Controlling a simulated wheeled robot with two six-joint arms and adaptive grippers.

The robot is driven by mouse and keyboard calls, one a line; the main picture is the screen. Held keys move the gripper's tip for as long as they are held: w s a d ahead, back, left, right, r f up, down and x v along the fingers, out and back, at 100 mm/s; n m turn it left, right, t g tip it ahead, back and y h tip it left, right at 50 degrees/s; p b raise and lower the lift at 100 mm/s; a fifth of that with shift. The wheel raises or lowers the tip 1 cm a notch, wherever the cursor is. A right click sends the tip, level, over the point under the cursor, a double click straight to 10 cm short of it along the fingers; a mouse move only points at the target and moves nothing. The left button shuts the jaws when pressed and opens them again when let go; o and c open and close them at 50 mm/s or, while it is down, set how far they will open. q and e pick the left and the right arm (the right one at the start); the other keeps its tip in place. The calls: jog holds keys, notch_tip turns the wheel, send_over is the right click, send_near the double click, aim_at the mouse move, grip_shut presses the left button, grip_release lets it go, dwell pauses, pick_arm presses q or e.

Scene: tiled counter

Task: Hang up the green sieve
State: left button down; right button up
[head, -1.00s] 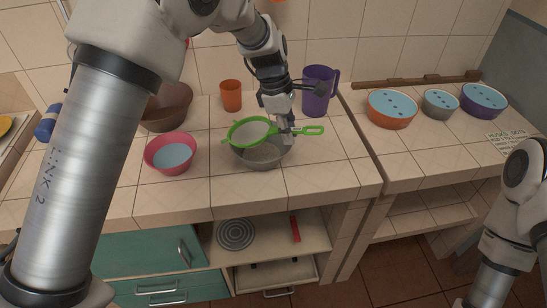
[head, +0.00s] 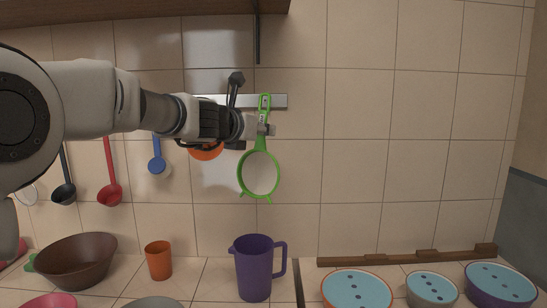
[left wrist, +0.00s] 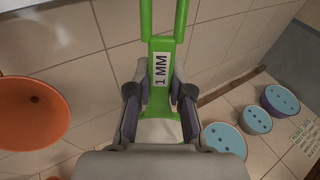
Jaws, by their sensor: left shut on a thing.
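The green sieve (head: 259,175) is upright in the head view, handle up and round mesh down, in front of the tiled wall. My left gripper (head: 264,128) is shut on its handle from the left. The handle's looped top overlaps the grey metal wall rail (head: 281,101); I cannot tell whether it touches the rail or sits on a hook. In the left wrist view the green handle (left wrist: 161,45) with a "1 MM" label lies between the fingers of my gripper (left wrist: 160,98). The mesh is mostly hidden there. My right gripper is out of view.
An orange bowl-shaped utensil (head: 206,151) hangs just left, partly behind my gripper. Blue (head: 157,165), red (head: 110,194) and black (head: 64,192) ladles hang farther left. A purple jug (head: 253,268) stands below. The wall to the right is bare.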

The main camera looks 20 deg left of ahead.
pick_arm(q)
jog(key=shift+a+r, duration=0.15)
jog(key=shift+a, duration=0.25)
jog(key=shift+w+a+p, duration=0.15)
jog(key=shift+w+p, duration=0.15)
jog(key=w+a+f+p, duration=0.1)
jog(key=w+p, duration=0.3)
jog(key=w, duration=0.4)
jog(key=shift+w+a+f+p, duration=0.2)
jog(key=shift+a+f+p, duration=0.1)
jog(key=shift+f, duration=0.25)
jog(key=c, duration=1)
grip_release()
